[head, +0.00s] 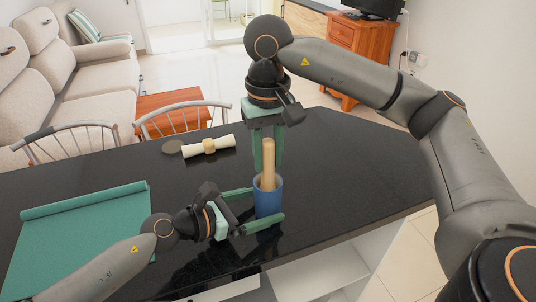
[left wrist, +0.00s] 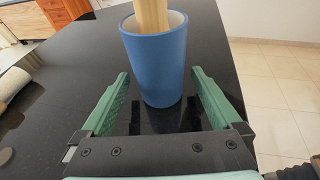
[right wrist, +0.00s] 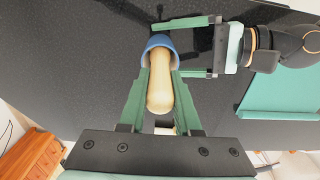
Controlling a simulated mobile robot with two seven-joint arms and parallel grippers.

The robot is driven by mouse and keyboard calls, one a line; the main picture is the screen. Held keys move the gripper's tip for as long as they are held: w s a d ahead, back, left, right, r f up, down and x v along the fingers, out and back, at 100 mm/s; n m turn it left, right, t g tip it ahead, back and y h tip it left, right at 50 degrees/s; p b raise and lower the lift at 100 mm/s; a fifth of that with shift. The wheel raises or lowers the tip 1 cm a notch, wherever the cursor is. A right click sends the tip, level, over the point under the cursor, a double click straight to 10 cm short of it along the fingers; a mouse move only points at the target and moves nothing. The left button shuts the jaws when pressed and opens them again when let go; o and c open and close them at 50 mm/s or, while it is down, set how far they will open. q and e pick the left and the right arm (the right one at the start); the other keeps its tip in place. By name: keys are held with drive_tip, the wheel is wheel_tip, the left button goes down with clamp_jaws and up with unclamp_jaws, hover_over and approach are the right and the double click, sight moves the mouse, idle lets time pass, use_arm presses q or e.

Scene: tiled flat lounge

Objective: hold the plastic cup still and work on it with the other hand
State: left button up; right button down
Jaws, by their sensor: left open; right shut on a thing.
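A blue plastic cup (head: 268,200) stands upright on the dark table. A pale wooden stick with a rounded end (head: 268,158) stands in the cup, and its lower end is hidden inside. My right gripper (head: 268,166) comes from above and is shut on the stick; the right wrist view shows the stick (right wrist: 159,90) between its fingers. My left gripper (head: 268,206) is open, with one green finger on each side of the cup. In the left wrist view the cup (left wrist: 155,65) stands just beyond and between the spread fingers, apart from them.
A rolled cream cloth with a ring (head: 208,147) and a dark round disc (head: 172,147) lie behind the cup. A green mat (head: 75,235) covers the table's left part. Chairs (head: 185,118) stand at the far edge. The table (head: 345,165) is clear on the right.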

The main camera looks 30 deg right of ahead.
use_arm(q)
drive_tip(key=shift+d+f, duration=0.15)
drive_tip(key=shift+d, duration=0.3)
use_arm(e)
drive_tip(key=shift+f, duration=0.3)
use_arm(q)
drive_tip(key=c, duration=1.2)
drive_tip(key=shift+c, duration=0.2)
use_arm(e)
drive_tip(key=shift+f, duration=0.1)
idle(0.3)
drive_tip(key=shift+f, duration=0.6)
